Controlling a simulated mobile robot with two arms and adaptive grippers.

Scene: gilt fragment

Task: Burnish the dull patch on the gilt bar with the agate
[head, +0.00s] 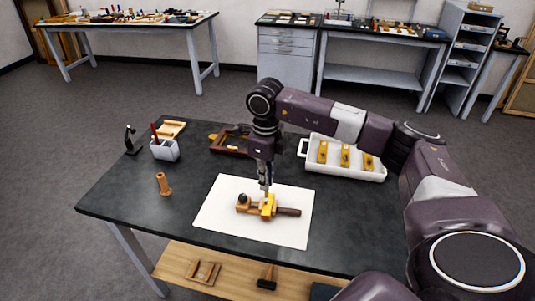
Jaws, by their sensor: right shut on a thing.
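The gilt bar (268,207) is bright yellow and rests on a white sheet (227,233) in the middle of the table. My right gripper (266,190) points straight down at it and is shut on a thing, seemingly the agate. The jaws hide most of what they hold, and I cannot tell whether it touches the bar. A dark brown handle (290,211) sticks out to the right of the bar. A brown wooden piece with a dark round knob (242,199) lies at the bar's left. The dull patch cannot be made out. My left gripper is not in view.
A white tray (303,150) with three yellow pieces (345,155) stands at the back right. A wooden rack (226,145) lies behind the sheet. A turned wooden piece (163,184) and a pale cup (164,151) stand at the left. The table's front left is clear.

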